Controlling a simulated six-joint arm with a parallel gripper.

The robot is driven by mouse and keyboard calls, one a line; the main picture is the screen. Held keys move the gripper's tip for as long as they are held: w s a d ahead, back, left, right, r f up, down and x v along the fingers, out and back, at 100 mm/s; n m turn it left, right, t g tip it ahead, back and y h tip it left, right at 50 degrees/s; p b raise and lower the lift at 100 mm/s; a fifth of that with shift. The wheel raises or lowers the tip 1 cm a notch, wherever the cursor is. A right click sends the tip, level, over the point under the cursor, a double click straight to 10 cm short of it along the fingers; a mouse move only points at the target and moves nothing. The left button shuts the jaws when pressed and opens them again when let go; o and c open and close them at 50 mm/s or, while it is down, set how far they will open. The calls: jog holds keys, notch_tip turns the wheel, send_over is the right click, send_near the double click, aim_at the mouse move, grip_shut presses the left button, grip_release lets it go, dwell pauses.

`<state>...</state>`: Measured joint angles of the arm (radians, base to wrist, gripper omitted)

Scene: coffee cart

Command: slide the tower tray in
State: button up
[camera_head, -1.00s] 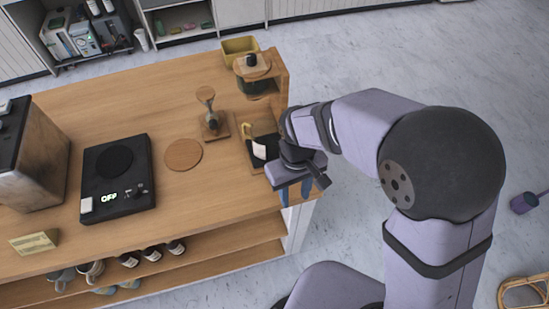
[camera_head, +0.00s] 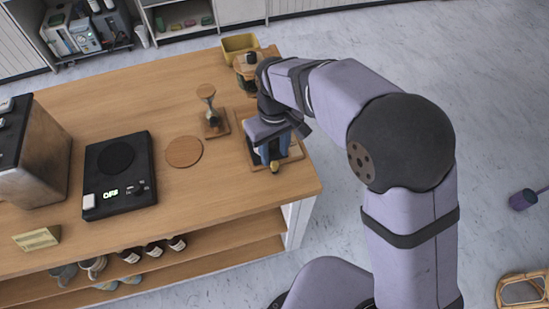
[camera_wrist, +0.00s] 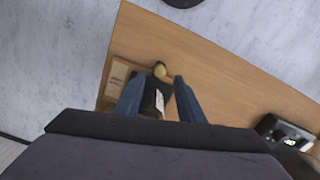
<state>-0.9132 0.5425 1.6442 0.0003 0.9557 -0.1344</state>
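A square wooden tray (camera_head: 295,153), which seems to be the tower tray, lies near the right edge of the cart top. It also shows in the wrist view (camera_wrist: 122,70). A dark item with a white label (camera_wrist: 160,100) and a yellowish knob or handle (camera_wrist: 160,70) is seen between my fingers in the wrist view. The knob also shows in the head view (camera_head: 275,168). My gripper (camera_head: 270,155) points down over the tray, its blue fingers apart, one on each side of the dark item. Contact cannot be told. My gripper hides much of the tray and item.
A wooden stand (camera_head: 213,125) and a round cork mat (camera_head: 184,151) are left of the tray. A wooden tower (camera_head: 247,68) and a yellow bin (camera_head: 240,45) stand behind it. A black scale (camera_head: 118,175) sits farther left. The front right top is clear.

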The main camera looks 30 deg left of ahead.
aim_at(274, 163)
jog(key=shift+f+p, duration=0.55)
jog(key=shift+f, duration=1.8)
jog(key=shift+c, duration=0.3)
grip_shut()
